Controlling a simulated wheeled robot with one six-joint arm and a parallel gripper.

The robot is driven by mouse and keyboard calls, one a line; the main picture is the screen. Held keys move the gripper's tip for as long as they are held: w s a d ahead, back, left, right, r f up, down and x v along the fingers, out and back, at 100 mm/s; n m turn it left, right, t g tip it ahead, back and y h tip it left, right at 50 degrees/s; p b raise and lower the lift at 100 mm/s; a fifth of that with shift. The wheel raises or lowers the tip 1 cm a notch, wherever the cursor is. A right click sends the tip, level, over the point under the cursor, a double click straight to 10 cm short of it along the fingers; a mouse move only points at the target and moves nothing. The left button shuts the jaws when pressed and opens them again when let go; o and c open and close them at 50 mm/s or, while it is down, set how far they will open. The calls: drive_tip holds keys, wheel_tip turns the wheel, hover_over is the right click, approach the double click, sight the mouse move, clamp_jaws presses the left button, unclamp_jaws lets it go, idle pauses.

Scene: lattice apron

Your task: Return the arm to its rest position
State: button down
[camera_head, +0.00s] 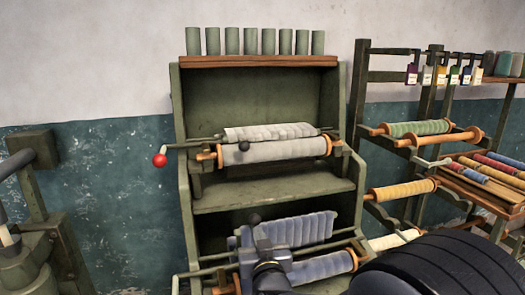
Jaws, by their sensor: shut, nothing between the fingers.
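My gripper (262,243) is at the bottom middle of the head view, a grey-blue end with a dark centre. It is shut and empty, in front of the lower roll of the green rack (184,215). Its lower part runs out of the picture. A black, ribbed, rounded part of my own arm (435,268) fills the bottom right corner and hides what lies behind it.
The rack holds a pale cloth roll (285,150), a blue-grey roll (325,265) and a red-knobbed rod (160,160). Several green cylinders (250,41) stand on top. A roll stand (357,110) is at right, a green machine (40,215) at left.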

drive_tip(key=s+d+b, duration=0.1)
drive_tip(key=s+d, duration=0.1)
drive_tip(key=s, duration=1.1)
drive_tip(key=shift+d, duration=0.15)
